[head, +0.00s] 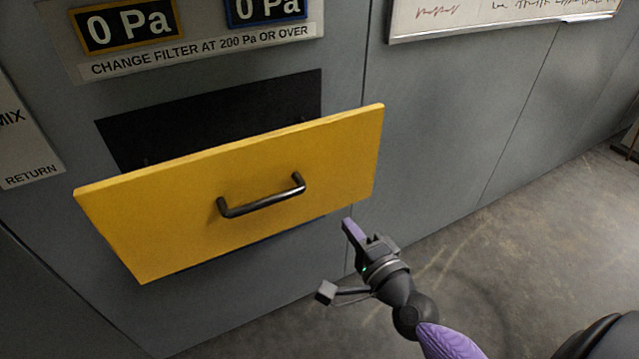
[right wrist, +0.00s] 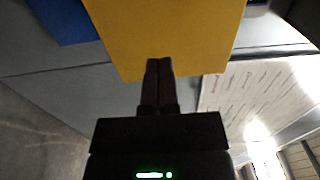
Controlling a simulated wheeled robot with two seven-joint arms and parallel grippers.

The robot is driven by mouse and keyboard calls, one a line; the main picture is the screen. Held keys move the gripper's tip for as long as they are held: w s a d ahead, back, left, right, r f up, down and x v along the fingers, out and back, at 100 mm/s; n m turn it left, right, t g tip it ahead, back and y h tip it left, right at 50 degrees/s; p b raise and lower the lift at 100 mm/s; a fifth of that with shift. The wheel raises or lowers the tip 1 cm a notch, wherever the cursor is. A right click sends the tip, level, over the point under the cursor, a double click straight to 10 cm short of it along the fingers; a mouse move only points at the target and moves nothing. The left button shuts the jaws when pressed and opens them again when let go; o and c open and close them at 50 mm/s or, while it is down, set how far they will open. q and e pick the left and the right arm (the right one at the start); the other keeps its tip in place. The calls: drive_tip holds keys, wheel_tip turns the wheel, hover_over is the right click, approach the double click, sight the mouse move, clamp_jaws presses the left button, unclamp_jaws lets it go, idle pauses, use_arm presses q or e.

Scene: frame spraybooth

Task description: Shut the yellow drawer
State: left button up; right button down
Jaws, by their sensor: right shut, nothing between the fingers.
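The yellow drawer (head: 310,150) stands pulled out from the grey cabinet wall, with a dark opening (head: 240,105) showing behind its front. A black bar handle (head: 262,200) is fixed across the middle of the front. My right gripper (head: 348,228) is shut and empty, just below and to the right of the drawer front's lower right part. In the right wrist view the shut fingers (right wrist: 159,65) point at the edge of the yellow front (right wrist: 170,35); I cannot tell whether they touch it. My left gripper is not in view.
The grey cabinet wall (head: 440,130) runs on to the right. Two "0 Pa" displays (head: 128,25) and a filter label (head: 200,52) are above the drawer. A whiteboard (head: 490,15) hangs at the upper right. The concrete floor (head: 540,240) at the right is clear.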

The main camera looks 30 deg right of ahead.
sight(315, 183)
use_arm(q)
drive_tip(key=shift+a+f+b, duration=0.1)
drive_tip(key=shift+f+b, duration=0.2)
drive_tip(key=shift+b, duration=0.05)
use_arm(e)
drive_tip(key=w, duration=1.1)
drive_tip(key=shift+w+f, duration=0.1)
